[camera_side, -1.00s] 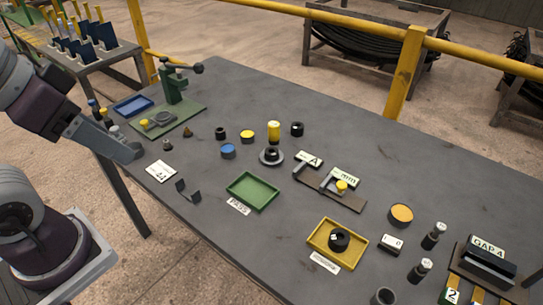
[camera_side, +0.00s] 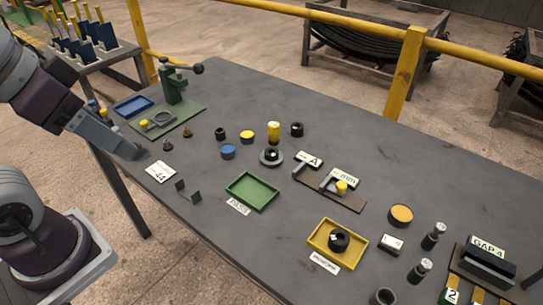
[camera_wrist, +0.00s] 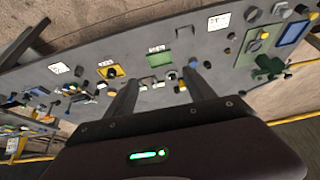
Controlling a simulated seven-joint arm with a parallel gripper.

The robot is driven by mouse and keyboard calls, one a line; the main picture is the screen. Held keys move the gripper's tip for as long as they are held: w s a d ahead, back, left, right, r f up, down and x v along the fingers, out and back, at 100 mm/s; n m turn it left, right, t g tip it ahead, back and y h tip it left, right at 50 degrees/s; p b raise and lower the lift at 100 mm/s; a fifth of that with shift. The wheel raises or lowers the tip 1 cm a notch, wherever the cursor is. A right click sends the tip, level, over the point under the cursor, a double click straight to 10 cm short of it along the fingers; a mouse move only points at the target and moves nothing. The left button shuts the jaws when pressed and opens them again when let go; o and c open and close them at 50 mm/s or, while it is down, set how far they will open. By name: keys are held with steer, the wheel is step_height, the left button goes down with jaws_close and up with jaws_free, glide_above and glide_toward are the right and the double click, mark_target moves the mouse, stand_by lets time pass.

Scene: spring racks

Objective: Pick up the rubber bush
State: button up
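Several black ring-shaped pieces could be the rubber bush, and I cannot tell for sure which is meant. One (camera_side: 339,240) lies in the yellow tray (camera_side: 311,241). One (camera_side: 270,154) sits on a grey washer-like disc.
A green tray (camera_side: 252,207) lies mid-table. A green press (camera_side: 174,85) and a blue tray (camera_side: 133,105) stand at the back left. Small cones (camera_side: 188,132) and a bent bracket (camera_side: 188,190) lie near my gripper. A gap gauge block (camera_side: 487,262) is at the right.

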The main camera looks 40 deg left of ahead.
steer(key=w+r+m+g+h, duration=0.1)
steer(key=w+r+m, duration=0.2)
steer(key=w, duration=0.6)
steer(key=m+g+y, duration=0.1)
steer(key=m+g, duration=0.4)
steer(key=m, duration=1.1)
glide_above(271, 149)
step_height(271, 149, down, 28)
steer(key=shift+s+f, duration=0.1)
steer(key=f, duration=0.6)
steer(key=shift+s+d+f, duration=0.25)
steer(key=shift+s+d, duration=0.05)
steer(key=shift+d, duration=0.1)
steer(key=shift+c, duration=0.4)
